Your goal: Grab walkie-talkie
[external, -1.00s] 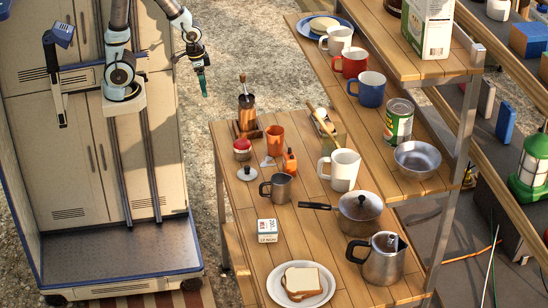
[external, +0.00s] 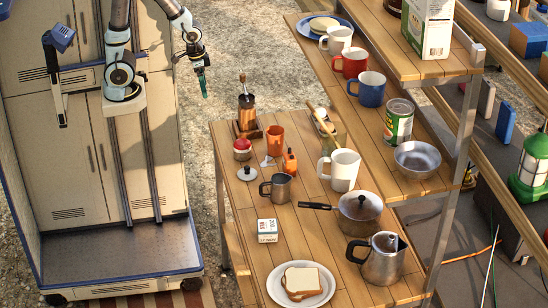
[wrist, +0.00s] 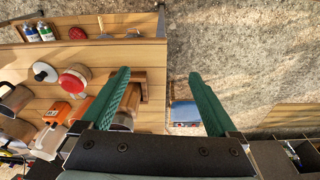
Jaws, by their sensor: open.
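My gripper (external: 203,86) hangs at the upper left in the external view, beyond the left end of the wooden table (external: 232,190). In the wrist view the two green fingers of my gripper (wrist: 159,76) are spread apart with nothing held between them. No walkie-talkie can be identified for certain. A small orange object with a dark top (external: 290,161) stands on the table next to an orange cup (external: 275,140); it may be the walkie-talkie, but it is too small to tell. An orange item with a label (wrist: 57,113) shows left of the fingers in the wrist view.
A wooden grinder (external: 247,122), a red-lidded jar (external: 242,149), a metal mug (external: 279,188) and a white mug (external: 341,170) crowd the table's left half. A pot (external: 360,212) and a kettle (external: 382,260) stand at right. Open gravel lies between my base and the table.

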